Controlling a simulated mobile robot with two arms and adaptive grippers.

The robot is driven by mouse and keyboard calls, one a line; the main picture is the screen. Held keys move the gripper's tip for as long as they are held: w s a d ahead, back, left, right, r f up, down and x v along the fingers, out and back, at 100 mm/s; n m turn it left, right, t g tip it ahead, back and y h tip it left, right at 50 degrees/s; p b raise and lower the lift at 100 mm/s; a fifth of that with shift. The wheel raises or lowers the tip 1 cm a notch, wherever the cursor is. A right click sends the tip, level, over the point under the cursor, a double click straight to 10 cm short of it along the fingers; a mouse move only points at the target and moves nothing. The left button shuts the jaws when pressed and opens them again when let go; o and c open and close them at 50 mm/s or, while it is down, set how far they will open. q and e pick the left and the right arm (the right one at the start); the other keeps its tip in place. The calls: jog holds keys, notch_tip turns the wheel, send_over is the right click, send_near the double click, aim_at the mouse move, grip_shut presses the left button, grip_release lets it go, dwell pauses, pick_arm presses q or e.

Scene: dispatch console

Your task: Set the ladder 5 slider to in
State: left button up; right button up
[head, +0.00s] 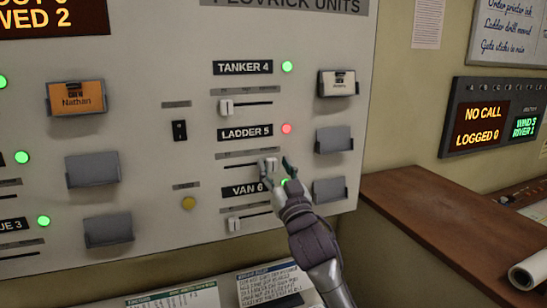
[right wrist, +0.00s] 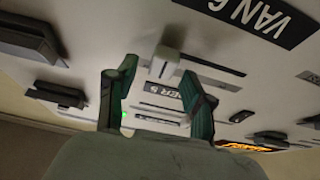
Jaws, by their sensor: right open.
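The ladder 5 slider (head: 269,161) is a small pale knob on a dark slot below the LADDER 5 label (head: 245,132). It stands toward the right part of its slot, and a red light (head: 286,128) glows beside the label. My right gripper (head: 275,168) is open at the knob, its fingers partly hiding it. In the right wrist view, the knob (right wrist: 164,66) shows between the two spread green fingertips (right wrist: 155,80), nearer the upper ends. I cannot tell whether either finger touches it. My left gripper is not in view.
The tanker 4 slider (head: 226,106) is above and the van 6 slider (head: 234,224) below, both at the left of their slots. Card holders (head: 334,139) stick out to the right. A brown desk (head: 440,220) lies at the right, with a paper roll (head: 528,272).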

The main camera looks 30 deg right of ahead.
jog(key=shift+w+d+r, duration=0.1)
jog(key=shift+w+r, duration=0.15)
jog(key=shift+w, duration=0.3)
grip_shut()
